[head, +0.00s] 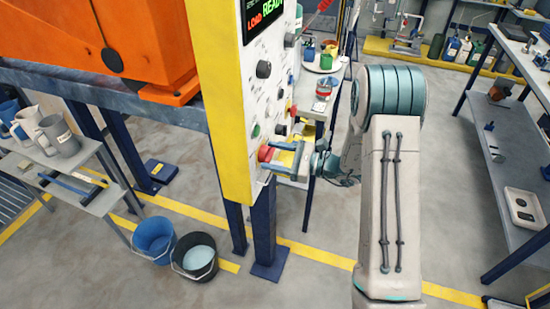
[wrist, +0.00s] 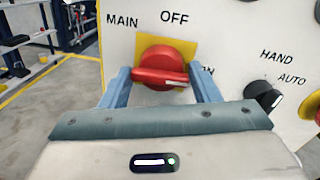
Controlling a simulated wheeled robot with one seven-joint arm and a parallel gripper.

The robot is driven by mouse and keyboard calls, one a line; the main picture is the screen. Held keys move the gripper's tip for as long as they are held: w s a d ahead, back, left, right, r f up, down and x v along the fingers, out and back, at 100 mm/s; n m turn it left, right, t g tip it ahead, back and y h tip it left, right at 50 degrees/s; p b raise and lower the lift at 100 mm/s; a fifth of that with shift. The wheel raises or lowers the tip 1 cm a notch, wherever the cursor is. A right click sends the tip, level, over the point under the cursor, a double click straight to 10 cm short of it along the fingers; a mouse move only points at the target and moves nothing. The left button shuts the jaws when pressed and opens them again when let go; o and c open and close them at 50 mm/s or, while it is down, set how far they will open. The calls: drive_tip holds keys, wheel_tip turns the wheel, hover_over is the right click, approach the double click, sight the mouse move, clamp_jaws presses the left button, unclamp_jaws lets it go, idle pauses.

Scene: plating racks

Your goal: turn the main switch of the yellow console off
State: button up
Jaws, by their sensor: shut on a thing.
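The yellow console (head: 222,95) has a white front panel and stands upright left of my arm. Its main switch (wrist: 164,58) is a red rotary knob on a yellow plate, labelled MAIN and OFF above, with ON partly hidden at its right. The knob's raised grip lies about level, its white mark pointing right toward ON. The knob also shows low on the panel in the head view (head: 265,153). My gripper (wrist: 164,80) has a blue finger on each side of the knob and is shut on it; it also shows in the head view (head: 281,157).
A black HAND/AUTO selector (wrist: 264,97) sits right of the main switch, close to my finger. Other knobs and buttons line the panel above. A blue bucket (head: 154,228) and a black bucket (head: 178,264) stand on the floor below left.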

drive_tip(key=n+b, duration=0.8)
drive_tip(key=b, duration=0.7)
drive_tip(key=n+t+h+b, duration=0.1)
drive_tip(key=n+b, duration=0.7)
drive_tip(key=b, duration=0.7)
drive_tip(key=shift+s+r+b, duration=0.1)
drive_tip(key=shift+b, duration=0.3)
drive_tip(key=shift+r+n+b, duration=0.2)
drive_tip(key=shift+n+b, duration=0.1)
drive_tip(key=shift+b, duration=0.1)
drive_tip(key=o, duration=0.7)
drive_tip(key=shift+o, duration=0.2)
drive_tip(key=shift+f, duration=0.1)
